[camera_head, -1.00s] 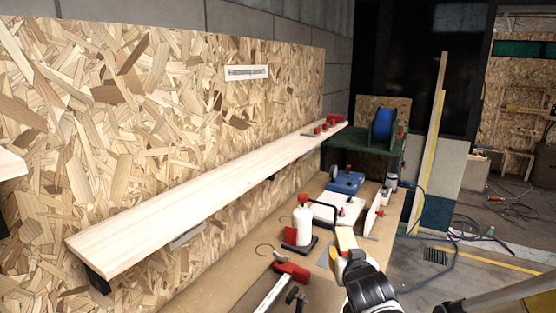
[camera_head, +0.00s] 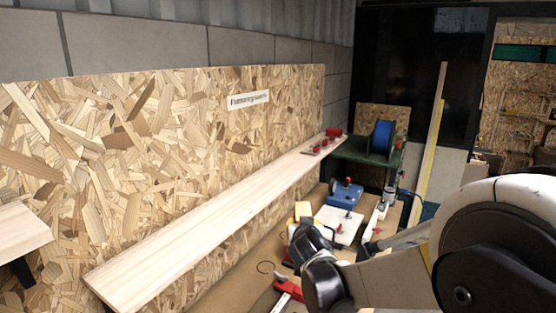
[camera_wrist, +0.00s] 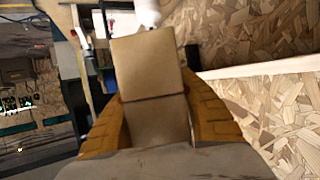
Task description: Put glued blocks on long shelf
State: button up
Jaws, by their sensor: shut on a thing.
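The glued blocks (camera_wrist: 148,75), two plain wooden pieces joined end to end with a seam across them, are between the orange fingers of my gripper (camera_wrist: 152,115) in the wrist view. In the head view the pale yellow end of the blocks (camera_head: 303,209) shows past my gripper (camera_head: 305,226), which hangs over the workbench to the right of the long shelf. The long shelf (camera_head: 200,222) is a pale board running along the chipboard wall. Its near and middle parts are bare. The blocks are apart from the shelf.
Small red-topped items (camera_head: 322,146) occupy the shelf's far end. A blue tool (camera_head: 345,193), a white board (camera_head: 340,224) and a red clamp (camera_head: 288,288) lie on the workbench. A blue spool (camera_head: 382,137) stands on a green table behind. Another shelf (camera_head: 20,230) juts in at left.

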jog(key=w+a+r+m+h+p, duration=0.1)
jog(key=w+a+r+p, duration=0.1)
jog(key=a+r+p, duration=0.5)
jog(key=w+a+r+p, duration=0.1)
jog(key=a+r+p, duration=0.4)
jog(key=r, duration=0.5)
jog(key=a+f, duration=0.2)
jog(key=a, duration=0.1)
jog(key=a+f, duration=0.2)
jog(key=a, duration=0.2)
jog(key=w+a+f, duration=0.1)
jog(key=a+f, duration=0.2)
jog(key=a, duration=0.1)
jog(key=shift+w+f, duration=0.1)
notch_tip(320, 180, down, 4)
jog(key=shift+f+p, duration=0.1)
jog(key=shift+p, duration=0.35)
jog(key=o, duration=1.2)
jog(key=shift+c, duration=0.2)
